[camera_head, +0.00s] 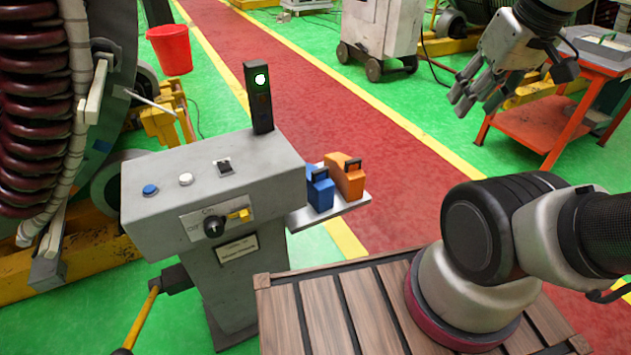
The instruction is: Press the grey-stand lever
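The grey stand (228,270) is a control console left of centre. A lever with a yellow handle (140,318) sticks out low on its left side from a dark mount (173,279) and slants down to the left. Its top carries a blue button (150,190), a white button (186,179) and a small black switch (224,167). Its front has a black knob (214,227) and a yellow part (240,215). My gripper (472,98) is at the upper right, far from the stand, with its fingers apart and nothing visible between them.
A signal post (259,95) with a lit green light rises from the stand. A side shelf (345,207) holds a blue case (320,190) and an orange case (346,177). A slatted wooden platform (325,318) adjoins the stand. A red cart (535,125) stands upper right. The red walkway (330,110) is clear.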

